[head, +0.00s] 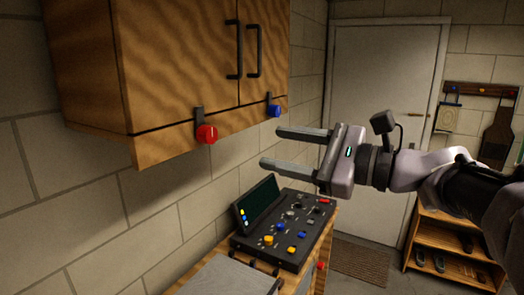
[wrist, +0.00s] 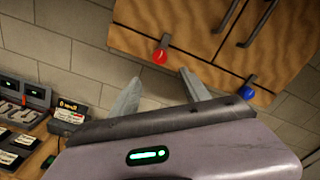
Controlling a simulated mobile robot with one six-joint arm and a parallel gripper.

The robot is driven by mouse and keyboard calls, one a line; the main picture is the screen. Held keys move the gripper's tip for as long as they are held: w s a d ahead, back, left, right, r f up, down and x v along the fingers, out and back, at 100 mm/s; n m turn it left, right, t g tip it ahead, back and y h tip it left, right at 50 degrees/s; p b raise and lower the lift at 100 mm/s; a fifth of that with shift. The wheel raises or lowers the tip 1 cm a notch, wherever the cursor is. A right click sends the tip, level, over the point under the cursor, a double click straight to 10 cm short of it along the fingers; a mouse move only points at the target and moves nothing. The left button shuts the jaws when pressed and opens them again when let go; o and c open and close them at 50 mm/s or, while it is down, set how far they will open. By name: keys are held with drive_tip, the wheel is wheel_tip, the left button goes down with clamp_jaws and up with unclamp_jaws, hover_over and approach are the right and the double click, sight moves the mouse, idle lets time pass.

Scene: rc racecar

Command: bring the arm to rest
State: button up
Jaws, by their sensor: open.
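My gripper (head: 268,148) is open and empty in the head view, with its two fingers apart and pointing left. It is held in the air in front of the wall cabinet's lower edge and above the black control console (head: 285,225). In the wrist view my gripper (wrist: 158,90) shows its two fingers spread below the cabinet (wrist: 205,30). Nothing is between the fingers. My arm reaches in from the right.
The wooden cabinet (head: 185,60) has a red knob (head: 206,134) and a blue knob (head: 273,111) under its doors. A white door (head: 380,70) and a low wooden shelf (head: 455,245) stand behind. In the wrist view, labelled boxes (wrist: 70,110) lie at the left.

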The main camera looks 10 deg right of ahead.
drive_tip(key=shift+v, duration=0.95)
drive_tip(key=s+a+f+n+g+h+b, duration=0.2)
drive_tip(key=s+a+f, duration=0.1)
drive_tip(key=f, duration=0.4)
drive_tip(key=s+a+f+n+g+h+b, duration=0.1)
drive_tip(key=s+a+f+b, duration=0.15)
drive_tip(key=f, duration=0.45)
drive_tip(key=s+a+f+n+g+h+b, duration=0.2)
drive_tip(key=s+f, duration=0.2)
drive_tip(key=f, duration=0.3)
drive_tip(key=s+d+f+n+h+b, duration=0.2)
drive_tip(key=s+f+n+h+b, duration=0.1)
drive_tip(key=f, duration=0.6)
drive_tip(key=s+d+f+n+h+b, duration=0.3)
drive_tip(key=s+f+n, duration=0.3)
drive_tip(key=f, duration=0.4)
drive_tip(key=shift+s+d+h, duration=0.35)
drive_tip(key=shift+s+h, duration=0.25)
drive_tip(key=shift+s, duration=0.25)
